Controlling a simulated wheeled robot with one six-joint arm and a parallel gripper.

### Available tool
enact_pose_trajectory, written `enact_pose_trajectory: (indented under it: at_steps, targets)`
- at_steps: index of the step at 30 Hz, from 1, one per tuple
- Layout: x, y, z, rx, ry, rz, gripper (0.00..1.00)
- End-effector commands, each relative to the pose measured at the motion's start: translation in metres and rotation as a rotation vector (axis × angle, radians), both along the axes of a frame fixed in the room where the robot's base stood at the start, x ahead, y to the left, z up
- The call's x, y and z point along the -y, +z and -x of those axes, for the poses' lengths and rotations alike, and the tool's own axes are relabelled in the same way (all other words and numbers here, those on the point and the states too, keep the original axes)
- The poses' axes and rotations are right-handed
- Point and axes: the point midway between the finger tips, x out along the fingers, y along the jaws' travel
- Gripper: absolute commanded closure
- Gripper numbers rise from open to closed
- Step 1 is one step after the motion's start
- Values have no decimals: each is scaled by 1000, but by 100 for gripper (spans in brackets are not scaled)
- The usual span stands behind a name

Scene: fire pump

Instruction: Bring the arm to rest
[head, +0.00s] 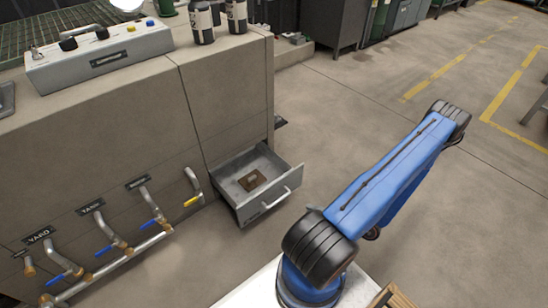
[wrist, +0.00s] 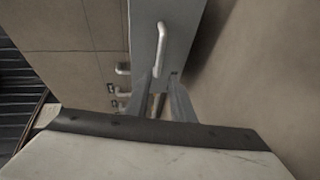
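My arm (head: 390,175) is blue with black joints and stretches up and to the right over the floor in the head view. My gripper is outside the head view. In the wrist view my gripper (wrist: 163,75) shows two grey fingers with a gap between them and nothing held. Beyond the fingertips is the grey drawer front with its pale handle (wrist: 160,48). The fingers appear apart from the handle. In the head view the drawer (head: 286,192) stands open, with a small brown item (head: 252,180) inside.
The beige cabinet (head: 110,120) carries a control box (head: 100,58) and dark bottles (head: 201,22) on top. Pipes with blue-handled valves (head: 112,243) stick out of its front. Open floor (head: 350,100) lies right of the drawer. A wooden item (head: 395,297) is at the bottom edge.

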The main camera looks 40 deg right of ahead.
Motion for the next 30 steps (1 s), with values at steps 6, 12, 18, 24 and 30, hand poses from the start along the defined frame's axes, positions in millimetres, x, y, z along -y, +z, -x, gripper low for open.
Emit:
enact_pose_trajectory:
  at_steps: [6,12,18,24,30]
  targets:
    - [0,1,0,1,2,1,78]
    - [2,20,-10,25,83,81,78]
    - [2,63,-30,91,267,256,78]
    - [-6,107,-49,173,462,429,78]
    - [-21,150,-67,266,658,594,78]
